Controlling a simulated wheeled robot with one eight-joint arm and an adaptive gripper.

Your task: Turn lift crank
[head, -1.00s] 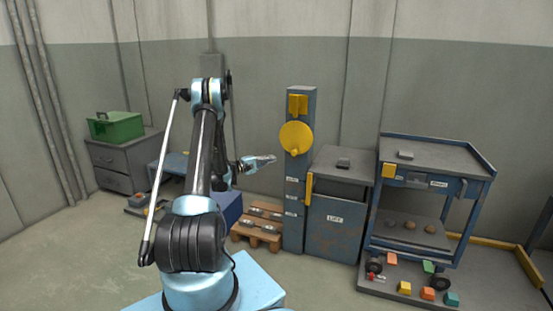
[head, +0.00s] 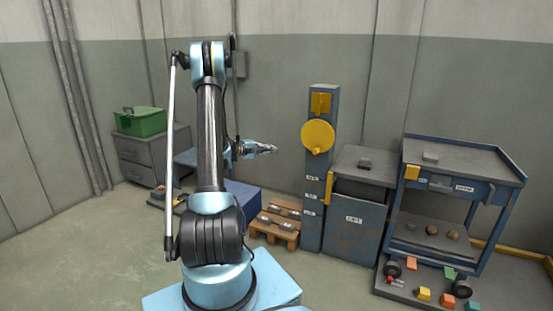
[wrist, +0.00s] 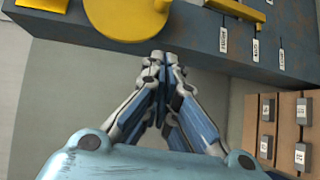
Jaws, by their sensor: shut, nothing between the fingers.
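The lift crank is a yellow disc (head: 317,136) with a small knob, on the front of a tall blue-grey post (head: 312,210). In the wrist view the disc (wrist: 122,18) lies at the top, with its knob (wrist: 162,5) at its right edge. My gripper (head: 275,149) is shut and empty, pointing right toward the post and left of the disc. In the wrist view my closed fingertips (wrist: 164,58) are just below the disc in the picture; I cannot tell the exact gap.
A yellow block (head: 320,103) sits above the disc. A grey cabinet (head: 355,225) labelled LIFT stands right of the post, then a blue cart (head: 465,170). A wooden pallet (head: 275,228) with grey weights lies left of the post. A green box (head: 140,121) sits on drawers behind.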

